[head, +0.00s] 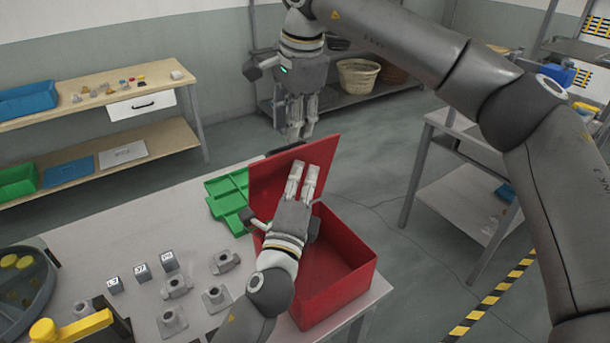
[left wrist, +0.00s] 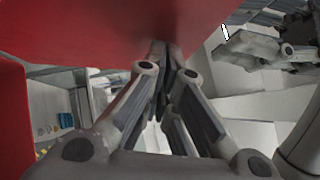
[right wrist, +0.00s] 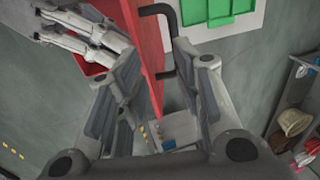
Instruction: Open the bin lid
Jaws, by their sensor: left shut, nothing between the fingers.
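The red bin (head: 345,270) stands at the table's right end with its interior partly visible. Its red lid (head: 270,180) is raised, standing steeply up at the bin's far side. A black handle (right wrist: 172,40) is on the lid's outer face. My left gripper (head: 307,168) is shut and empty, in front of the lid's inner face; in the left wrist view its fingertips (left wrist: 165,55) are close against the red lid, contact unclear. My right gripper (head: 297,134) hangs above and behind the lid's top edge.
A green tray (head: 228,190) lies behind the bin to the left. Grey metal parts (head: 215,298) and small blocks (head: 143,271) stand on the table to the left. A round tray (head: 25,285) is at the far left.

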